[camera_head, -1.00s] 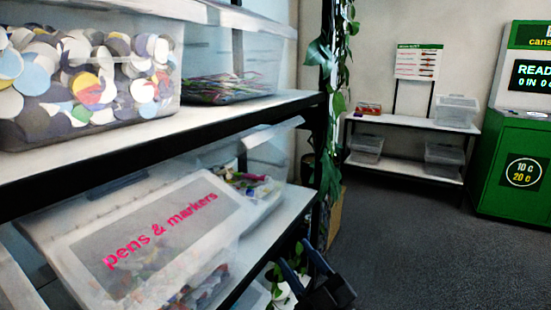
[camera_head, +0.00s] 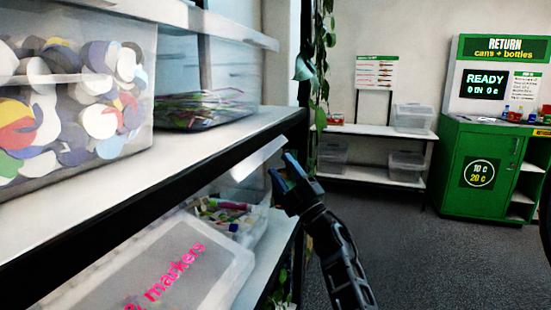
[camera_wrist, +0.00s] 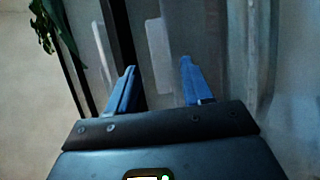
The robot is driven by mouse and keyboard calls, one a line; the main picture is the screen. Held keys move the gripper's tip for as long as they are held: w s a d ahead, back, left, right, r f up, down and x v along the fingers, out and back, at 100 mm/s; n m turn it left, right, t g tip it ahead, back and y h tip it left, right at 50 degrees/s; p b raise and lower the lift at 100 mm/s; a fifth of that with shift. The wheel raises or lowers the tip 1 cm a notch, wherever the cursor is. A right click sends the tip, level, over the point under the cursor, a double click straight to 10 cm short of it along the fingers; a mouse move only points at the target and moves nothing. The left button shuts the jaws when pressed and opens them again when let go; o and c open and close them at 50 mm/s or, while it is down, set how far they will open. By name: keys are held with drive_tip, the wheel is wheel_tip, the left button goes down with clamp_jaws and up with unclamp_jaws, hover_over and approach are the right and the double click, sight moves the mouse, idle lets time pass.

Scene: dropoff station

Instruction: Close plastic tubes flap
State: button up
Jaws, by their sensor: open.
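A clear bin (camera_head: 262,215) with mixed colourful plastic pieces stands on the lower shelf, behind the "pens & markers" bin. Its pale translucent flap (camera_head: 256,161) is raised and tilted, just below the upper shelf. I cannot read a label on this bin, so I cannot tell if it is the tubes bin. My gripper (camera_head: 281,166) is open and empty, just right of the raised flap at the shelf's end. In the wrist view, the two blue fingers (camera_wrist: 158,72) stand apart with blurred translucent panels beyond them. I cannot tell whether they touch the flap.
The "pens & markers" bin (camera_head: 185,262) is lidded in front. The upper shelf (camera_head: 200,150) holds a bin of caps (camera_head: 75,105) and a bin of thin colourful items (camera_head: 205,108). A vine (camera_head: 318,70) hangs by the post. A green return machine (camera_head: 480,165) stands beyond open floor.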

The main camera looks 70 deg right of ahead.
drive_tip(key=x, duration=0.3)
drive_tip(key=shift+w+r, duration=0.1)
drive_tip(key=shift+w, duration=0.05)
clamp_jaws()
idle(0.4)
